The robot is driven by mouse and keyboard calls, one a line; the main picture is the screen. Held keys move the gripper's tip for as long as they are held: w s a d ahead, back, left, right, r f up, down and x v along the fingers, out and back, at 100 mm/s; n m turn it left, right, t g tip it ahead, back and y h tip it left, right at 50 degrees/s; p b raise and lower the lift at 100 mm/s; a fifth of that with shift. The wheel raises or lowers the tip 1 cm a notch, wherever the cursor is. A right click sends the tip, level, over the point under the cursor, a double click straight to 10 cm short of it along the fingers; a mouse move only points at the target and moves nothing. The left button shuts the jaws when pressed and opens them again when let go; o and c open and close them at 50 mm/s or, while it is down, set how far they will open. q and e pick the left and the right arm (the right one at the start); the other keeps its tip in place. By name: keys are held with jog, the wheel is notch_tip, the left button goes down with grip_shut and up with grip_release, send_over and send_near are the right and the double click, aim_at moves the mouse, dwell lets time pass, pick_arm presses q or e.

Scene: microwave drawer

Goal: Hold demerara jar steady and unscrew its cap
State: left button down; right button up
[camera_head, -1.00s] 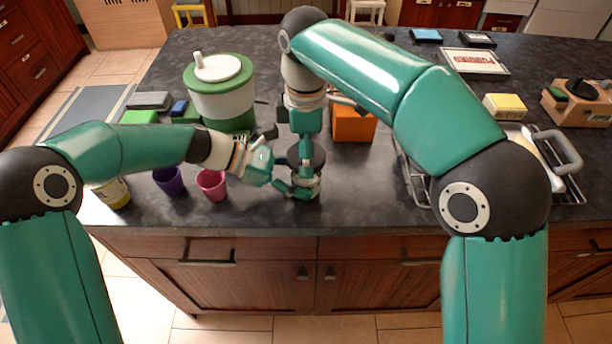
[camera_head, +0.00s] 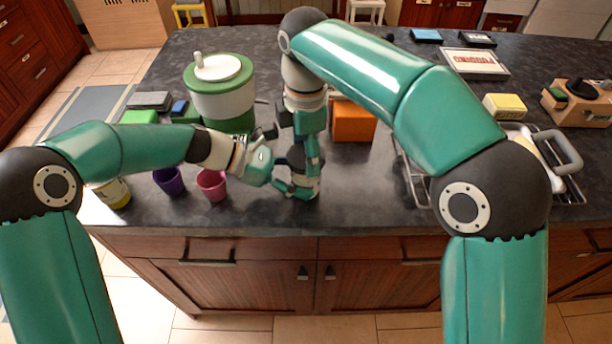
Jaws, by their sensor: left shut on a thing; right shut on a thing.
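The demerara jar (camera_head: 304,182) stands upright near the front edge of the dark counter, mostly hidden by my grippers. My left gripper (camera_head: 297,187) comes in from the left, low down, and is shut on the jar's body. My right gripper (camera_head: 307,158) points down from above and is shut on the dark cap (camera_head: 298,155) at the jar's top. The cap is partly covered by the fingers. I cannot tell whether the cap is apart from the jar.
A pink cup (camera_head: 212,186) and a purple cup (camera_head: 168,181) stand left of the jar, under my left arm. A green-and-white canister (camera_head: 221,92) and an orange box (camera_head: 353,122) stand behind. A wire rack (camera_head: 417,187) is to the right. The front counter between jar and rack is clear.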

pick_arm(q)
jog(key=shift+d, duration=0.1)
pick_arm(e)
jog(key=n, duration=0.5)
jog(key=shift+w, duration=0.1)
jog(key=n, duration=0.5)
jog(key=shift+n, duration=0.3)
jog(key=shift+r, duration=0.2)
dwell(0.4)
pick_arm(q)
jog(key=shift+s+f, duration=0.1)
jog(key=shift+f, duration=0.15)
pick_arm(e)
jog(key=shift+a+r, duration=0.15)
jog(key=shift+r, duration=1.2)
pick_arm(q)
jog(key=shift+r, duration=0.15)
pick_arm(e)
jog(key=shift+r, duration=1.2)
pick_arm(q)
jog(key=shift+c, duration=1.2)
grip_release()
